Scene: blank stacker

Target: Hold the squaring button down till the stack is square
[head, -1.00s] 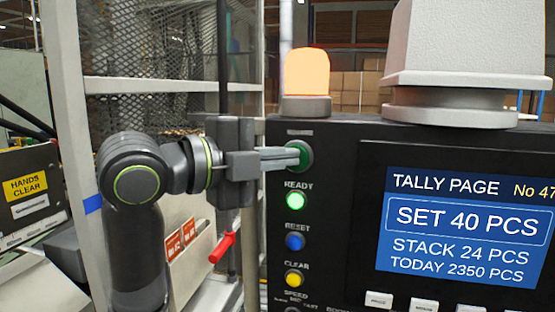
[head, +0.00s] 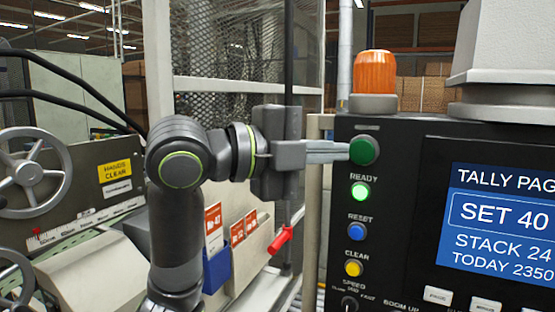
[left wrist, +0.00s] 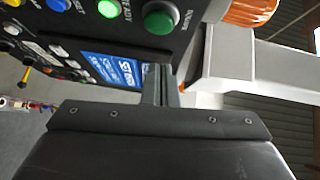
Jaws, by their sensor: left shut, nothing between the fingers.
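A large green button (head: 364,150) sits at the top left of the black control panel (head: 400,220). It also shows in the left wrist view (left wrist: 160,18). My left gripper (head: 347,151) is shut and empty. Its fingers point right, and in the head view their tips reach the button's left edge. In the left wrist view the fingertips (left wrist: 161,70) lie short of the button, with dark panel between them, so contact is not apparent. The button's label is too small to read for sure. The stack is not in view. My right gripper is not in view.
Below the green button are a lit green READY light (head: 361,191), blue RESET (head: 357,231) and yellow CLEAR (head: 353,269). An orange beacon (head: 375,72) tops the panel, looking unlit. The screen (head: 505,225) reads SET 40, STACK 24. A mesh guard (head: 230,50) stands behind my arm.

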